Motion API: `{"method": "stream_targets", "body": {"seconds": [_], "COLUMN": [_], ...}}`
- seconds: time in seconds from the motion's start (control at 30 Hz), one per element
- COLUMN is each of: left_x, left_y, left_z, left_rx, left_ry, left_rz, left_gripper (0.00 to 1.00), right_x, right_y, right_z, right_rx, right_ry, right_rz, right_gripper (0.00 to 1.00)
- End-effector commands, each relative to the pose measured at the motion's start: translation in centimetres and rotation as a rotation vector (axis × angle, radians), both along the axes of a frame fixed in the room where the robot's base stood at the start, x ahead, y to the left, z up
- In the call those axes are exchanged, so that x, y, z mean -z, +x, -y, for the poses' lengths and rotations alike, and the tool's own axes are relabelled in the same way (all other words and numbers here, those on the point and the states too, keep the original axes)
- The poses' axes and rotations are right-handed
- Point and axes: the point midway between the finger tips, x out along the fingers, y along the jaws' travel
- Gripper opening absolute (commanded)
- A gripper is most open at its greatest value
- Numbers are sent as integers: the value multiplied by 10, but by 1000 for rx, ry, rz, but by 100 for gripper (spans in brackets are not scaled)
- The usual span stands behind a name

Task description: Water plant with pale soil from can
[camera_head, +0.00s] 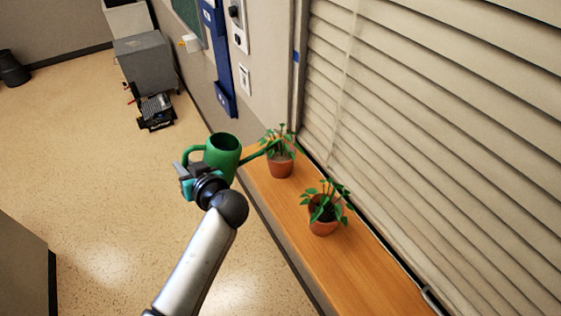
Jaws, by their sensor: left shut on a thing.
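My left gripper (189,174) is shut on the handle of a green watering can (222,158), held beside the window ledge. The can looks roughly upright, with its open top showing and its spout pointing right, its tip at the leaves of the far potted plant (281,168). No water shows. The far plant stands in a terracotta pot, and its soil looks lighter, partly covered by leaves. The near potted plant (324,227) stands in a similar pot with dark soil between its leaves. My right gripper is not in view.
Both pots stand on a narrow wooden ledge (347,271) along closed blinds (440,120). The near part of the ledge is bare. A grey cabinet (146,62) and a dark device (157,111) are on the far floor. Open floor lies to the left.

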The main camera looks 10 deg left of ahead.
Motion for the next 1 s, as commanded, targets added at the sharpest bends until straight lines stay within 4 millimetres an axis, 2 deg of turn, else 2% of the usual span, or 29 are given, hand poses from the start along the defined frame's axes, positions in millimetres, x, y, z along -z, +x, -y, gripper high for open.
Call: {"method": "stream_targets", "body": {"seconds": [0.27, 1.0], "left_x": [-11, -11], "left_y": [1, 1], "left_z": [0, 0], "left_rx": [-1, -1], "left_ry": [27, 31], "left_rz": [-10, -11], "left_gripper": [0, 0], "right_x": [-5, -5], "right_y": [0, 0], "right_z": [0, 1], "right_rx": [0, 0], "right_ry": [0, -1], "right_rz": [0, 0], "right_gripper": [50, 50]}}
